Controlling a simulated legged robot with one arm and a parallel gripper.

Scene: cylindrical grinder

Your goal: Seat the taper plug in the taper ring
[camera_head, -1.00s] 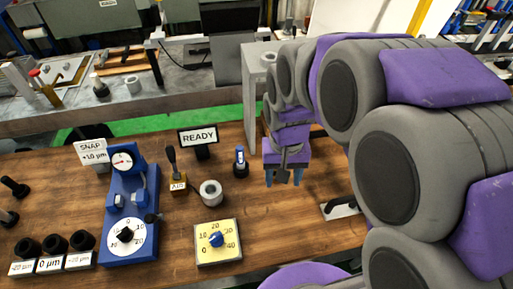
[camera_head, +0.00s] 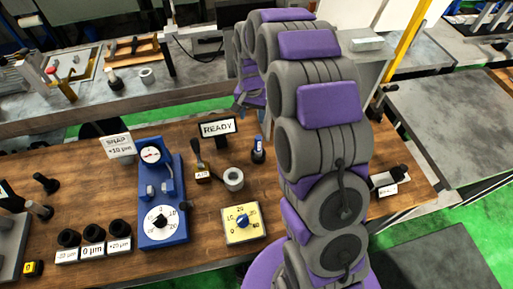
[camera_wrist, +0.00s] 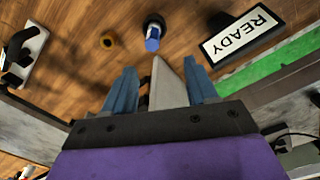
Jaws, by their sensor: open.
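A small blue-topped piece in a black base (camera_head: 258,150) stands upright on the wooden bench, right of the READY sign. It looks like the taper plug, and also shows in the wrist view (camera_wrist: 153,35). A small brass-coloured ring (camera_wrist: 108,40) lies left of it in the wrist view; whether this or the grey ring (camera_head: 233,178) on the bench is the taper ring, I cannot tell. My gripper (camera_wrist: 162,82) is open, its blue fingers apart and not touching the blue piece. A pale grey wedge shows between them. In the head view the arm mostly hides the gripper.
The READY sign (camera_head: 217,128) stands close to the blue piece. A blue dial gauge (camera_head: 163,205), a yellow dial plate (camera_head: 243,222) and labelled black rings (camera_head: 93,233) occupy the bench's left and front. A plate with a black lever (camera_head: 388,182) is at the right.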

